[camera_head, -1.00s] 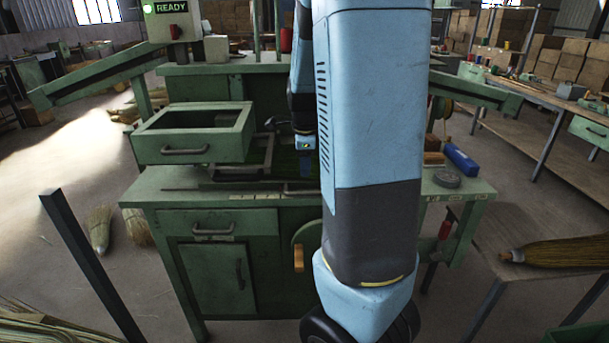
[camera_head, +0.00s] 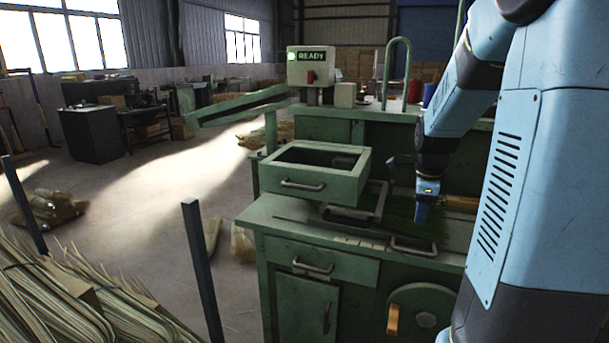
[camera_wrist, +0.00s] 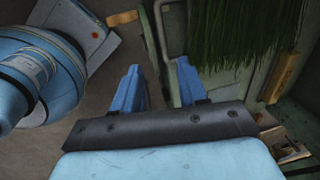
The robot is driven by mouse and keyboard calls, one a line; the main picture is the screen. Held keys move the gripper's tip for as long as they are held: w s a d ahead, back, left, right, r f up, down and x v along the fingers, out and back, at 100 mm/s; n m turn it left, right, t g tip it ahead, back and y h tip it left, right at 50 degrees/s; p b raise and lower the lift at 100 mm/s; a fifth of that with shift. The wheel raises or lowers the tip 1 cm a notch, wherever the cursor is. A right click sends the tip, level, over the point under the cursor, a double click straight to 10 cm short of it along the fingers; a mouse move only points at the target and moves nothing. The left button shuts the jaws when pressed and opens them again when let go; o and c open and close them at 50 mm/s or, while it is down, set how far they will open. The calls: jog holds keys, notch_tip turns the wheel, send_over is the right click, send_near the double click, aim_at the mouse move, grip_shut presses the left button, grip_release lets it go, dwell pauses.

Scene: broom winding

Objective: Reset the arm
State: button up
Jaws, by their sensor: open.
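My gripper (camera_wrist: 158,88) shows in the wrist view with its two blue fingers apart and nothing between them. Beyond the fingers are the floor and the edge of the green machine. In the head view my gripper (camera_head: 422,208) hangs low over the green winding machine (camera_head: 290,222), to the right of its raised open drawer box (camera_head: 312,180). Dark green bristles (camera_wrist: 232,30) hang at the upper right of the wrist view, apart from the fingers.
A control box (camera_head: 311,66) reads READY. A wheel with an orange handle (camera_head: 393,319) is on the machine's front. A dark post (camera_head: 203,270) stands to the left, with straw bundles (camera_head: 60,300) in the lower left corner.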

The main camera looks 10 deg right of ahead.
jog(key=s+a+r+n+t, duration=0.1)
jog(key=s+a+r+n, duration=0.4)
jog(key=s+a+n, duration=0.3)
jog(key=s+a+r+n+t+y, duration=0.1)
jog(key=s+a+r+n, duration=0.5)
jog(key=n, duration=1)
jog(key=s+a+t, duration=0.1)
jog(key=s+a, duration=0.2)
jog(key=s, duration=0.2)
jog(key=shift+s+a+r+t, duration=0.2)
jog(key=shift+t, duration=0.1)
